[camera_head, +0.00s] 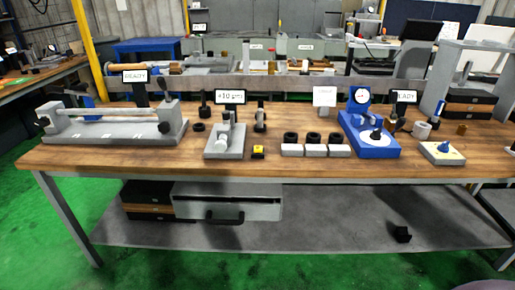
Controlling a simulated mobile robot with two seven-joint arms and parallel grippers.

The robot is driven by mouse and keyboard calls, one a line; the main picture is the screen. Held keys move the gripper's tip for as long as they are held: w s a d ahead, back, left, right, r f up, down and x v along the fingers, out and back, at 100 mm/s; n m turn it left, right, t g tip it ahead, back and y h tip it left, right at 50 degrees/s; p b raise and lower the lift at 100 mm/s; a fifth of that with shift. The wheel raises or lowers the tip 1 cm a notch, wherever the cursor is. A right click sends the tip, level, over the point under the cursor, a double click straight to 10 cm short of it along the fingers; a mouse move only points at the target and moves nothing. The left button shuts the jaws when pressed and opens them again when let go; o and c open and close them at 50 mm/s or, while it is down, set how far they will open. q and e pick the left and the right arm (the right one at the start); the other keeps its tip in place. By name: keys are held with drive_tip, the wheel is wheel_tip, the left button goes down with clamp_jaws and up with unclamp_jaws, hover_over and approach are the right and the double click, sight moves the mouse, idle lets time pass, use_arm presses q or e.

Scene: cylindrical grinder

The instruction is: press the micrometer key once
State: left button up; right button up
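A small block with a yellow top (258,150), which looks like the micrometer key, sits on the wooden bench near its front edge. It is just right of the grey micrometer stand (223,145). A display (230,97) behind the stand seems to read "+10 µm". Neither of my grippers is in view, and nothing covers the key.
The wooden bench (110,158) spans the view. A grey bench fixture (115,133) stands left, and several dark rings on white blocks (314,150) sit right of the key.

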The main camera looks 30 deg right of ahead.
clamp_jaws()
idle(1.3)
